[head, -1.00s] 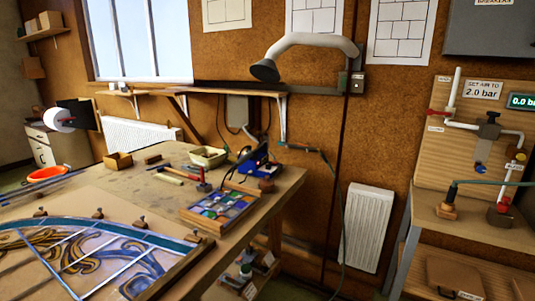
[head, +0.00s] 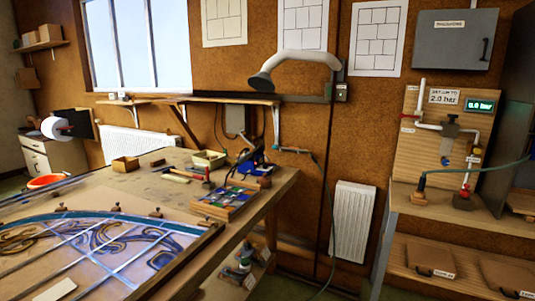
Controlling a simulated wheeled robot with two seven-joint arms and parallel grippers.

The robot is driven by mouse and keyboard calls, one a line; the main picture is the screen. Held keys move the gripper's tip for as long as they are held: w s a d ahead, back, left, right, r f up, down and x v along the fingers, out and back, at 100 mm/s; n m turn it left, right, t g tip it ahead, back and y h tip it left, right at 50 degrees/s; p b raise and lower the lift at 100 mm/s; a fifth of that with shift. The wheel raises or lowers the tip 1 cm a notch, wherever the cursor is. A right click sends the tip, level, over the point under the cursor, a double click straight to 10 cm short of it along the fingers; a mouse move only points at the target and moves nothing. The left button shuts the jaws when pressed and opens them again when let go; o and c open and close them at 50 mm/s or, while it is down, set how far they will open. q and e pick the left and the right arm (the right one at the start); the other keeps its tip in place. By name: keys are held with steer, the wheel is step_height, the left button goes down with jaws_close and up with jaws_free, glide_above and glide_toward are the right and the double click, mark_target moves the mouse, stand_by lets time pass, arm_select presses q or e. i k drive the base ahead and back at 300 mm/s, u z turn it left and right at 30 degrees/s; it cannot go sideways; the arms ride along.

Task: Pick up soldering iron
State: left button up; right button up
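A slim tool with a teal handle (head: 294,150) shows just past the bench's far right corner, with a cable running down from it. It could be the soldering iron, but it is too small to be sure. A blue stand or unit (head: 252,161) with dark cables sits at the bench's back right; whether an iron rests in it cannot be told. Neither of my grippers is in view.
The wooden bench (head: 262,197) carries the leaded panel (head: 90,245), a tray of coloured glass (head: 224,201), a hammer (head: 206,179) and small boxes. A radiator (head: 351,222) and a shelf unit (head: 457,213) with a pressure board (head: 420,155) stand right. Floor shows between.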

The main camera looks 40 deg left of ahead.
mark_target(249, 155)
steer(key=z, duration=0.2)
steer(key=i, duration=1)
steer(key=u, duration=0.4)
steer(key=i, duration=0.8)
steer(key=u, duration=0.7)
